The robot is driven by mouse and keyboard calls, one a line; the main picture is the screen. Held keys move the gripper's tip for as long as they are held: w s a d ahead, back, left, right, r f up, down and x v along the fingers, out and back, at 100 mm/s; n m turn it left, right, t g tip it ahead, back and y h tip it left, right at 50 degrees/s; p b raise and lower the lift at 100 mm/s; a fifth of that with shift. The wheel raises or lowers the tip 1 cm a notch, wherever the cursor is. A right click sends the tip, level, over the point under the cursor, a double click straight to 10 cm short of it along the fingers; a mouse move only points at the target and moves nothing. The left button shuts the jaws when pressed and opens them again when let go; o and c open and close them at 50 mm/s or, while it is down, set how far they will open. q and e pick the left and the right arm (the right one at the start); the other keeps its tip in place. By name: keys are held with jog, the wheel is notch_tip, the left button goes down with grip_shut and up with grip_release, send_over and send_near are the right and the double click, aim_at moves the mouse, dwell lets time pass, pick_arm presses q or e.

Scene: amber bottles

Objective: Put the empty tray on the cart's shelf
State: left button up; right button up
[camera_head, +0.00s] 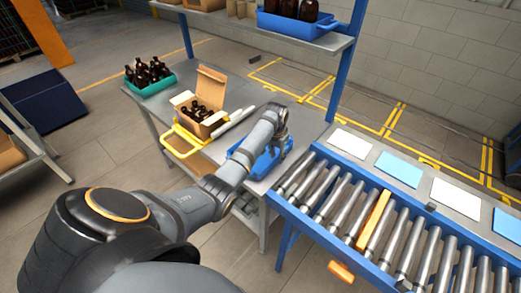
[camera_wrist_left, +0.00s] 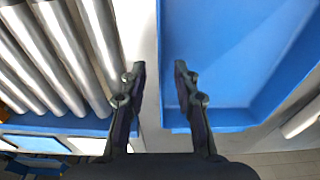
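The blue tray (camera_head: 263,166) lies on the grey table beside the roller conveyor in the head view, partly hidden by my left arm. In the left wrist view the tray (camera_wrist_left: 235,60) fills the right side, and the part of its inside that shows is empty. My left gripper (camera_head: 281,137) is over the tray. In the left wrist view its fingers (camera_wrist_left: 160,68) are apart, one on either side of the tray's near-left wall; contact cannot be told. My right gripper is not in view. A grey metal frame (camera_head: 35,128) at the left edge may be the cart.
A roller conveyor (camera_head: 345,200) with an orange bar stands right of the table. A shelf above holds another blue tray (camera_head: 310,32) with bottles.

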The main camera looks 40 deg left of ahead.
pick_arm(q)
jog(key=shift+f, duration=0.5)
jog(key=shift+w+f, duration=0.25)
jog(key=shift+f, duration=0.15)
jog(key=shift+r, duration=0.1)
grip_shut()
jog(key=shift+r, duration=0.3)
notch_tip(320, 180, up, 3)
jog(key=shift+s+f+b, duration=0.1)
jog(key=shift+s+b, duration=0.05)
jog(key=shift+b, duration=0.55)
jog(key=s+r+p, duration=0.1)
jog(key=s+r, duration=0.8)
jog(key=s, duration=0.4)
jog(key=shift+s+r, duration=0.3)
jog(key=shift+s, duration=0.1)
